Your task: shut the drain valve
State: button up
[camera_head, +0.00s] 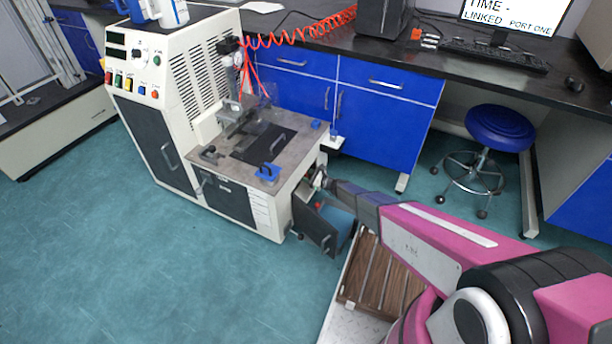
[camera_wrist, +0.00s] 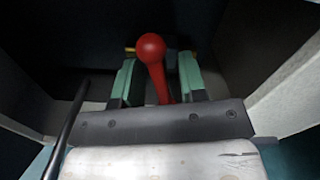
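The drain valve shows in the wrist view as a red lever with a round knob (camera_wrist: 151,48), rising between the two green fingers of my gripper (camera_wrist: 158,85). A small yellow part (camera_wrist: 130,49) shows behind the lever. The fingers stand apart on either side of the lever, with a gap visible at each side. In the head view my arm reaches to the right side of the rheometer (camera_head: 235,190), low beside an open compartment. There my gripper (camera_head: 322,182) is small and partly hidden, and the lever cannot be made out clearly.
An open dark door or drawer front (camera_head: 314,228) stands out below my gripper. Pale compartment walls (camera_wrist: 285,85) flank it closely in the wrist view, with a dark rod (camera_wrist: 68,125) at left. A blue stool (camera_head: 499,128) and blue cabinets (camera_head: 385,118) stand behind. Floor at left is clear.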

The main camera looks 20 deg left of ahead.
grip_shut()
jog(key=shift+m, duration=1.6)
grip_release()
